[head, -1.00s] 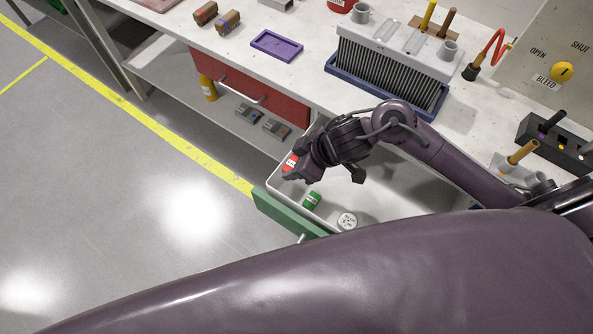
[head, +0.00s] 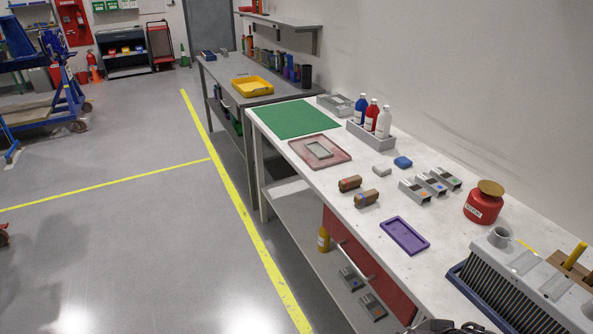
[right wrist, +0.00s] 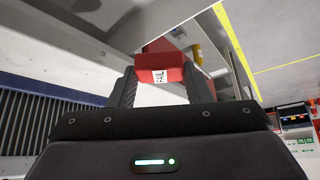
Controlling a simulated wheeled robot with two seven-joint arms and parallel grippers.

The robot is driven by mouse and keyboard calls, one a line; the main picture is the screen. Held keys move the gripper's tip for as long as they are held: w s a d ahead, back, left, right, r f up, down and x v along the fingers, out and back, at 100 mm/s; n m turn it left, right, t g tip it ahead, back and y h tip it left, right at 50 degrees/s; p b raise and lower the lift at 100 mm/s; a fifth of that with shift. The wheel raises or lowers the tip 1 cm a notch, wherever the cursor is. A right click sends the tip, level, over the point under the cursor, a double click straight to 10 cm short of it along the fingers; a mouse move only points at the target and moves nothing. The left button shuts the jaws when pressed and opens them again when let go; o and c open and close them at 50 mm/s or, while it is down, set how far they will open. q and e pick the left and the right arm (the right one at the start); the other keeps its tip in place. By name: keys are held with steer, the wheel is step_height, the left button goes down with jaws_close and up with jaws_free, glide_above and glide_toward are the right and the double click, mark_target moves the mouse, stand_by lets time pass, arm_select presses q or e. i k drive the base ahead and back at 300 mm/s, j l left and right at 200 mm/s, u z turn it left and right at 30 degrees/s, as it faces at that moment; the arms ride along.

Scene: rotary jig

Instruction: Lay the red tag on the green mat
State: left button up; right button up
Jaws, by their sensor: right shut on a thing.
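The red tag (right wrist: 172,75), with a white printed label, shows in the right wrist view between the fingers of my right gripper (right wrist: 160,84). The gripper is shut on it. The green mat (head: 295,119) lies flat and bare at the far left end of the white bench in the head view, well away from the gripper. Only a dark part of my arm shows at the bottom edge of the head view, and the tag is hidden there. My left gripper is in neither view.
Beside the mat are a pinkish tray (head: 338,158) and a grey rack of bottles (head: 362,135). Brown blocks (head: 366,198), a purple tray (head: 404,236), a red canister (head: 482,207) and a finned grey unit (head: 520,285) stand along the bench.

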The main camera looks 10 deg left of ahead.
mark_target(295, 119)
steer(key=i+j, duration=0.25)
steer(key=i+j+z, duration=0.15)
steer(key=j, duration=0.35)
steer(key=i+j, duration=0.35)
steer(key=i+j+z, duration=0.1)
steer(key=j, duration=0.35)
steer(key=i, duration=0.1)
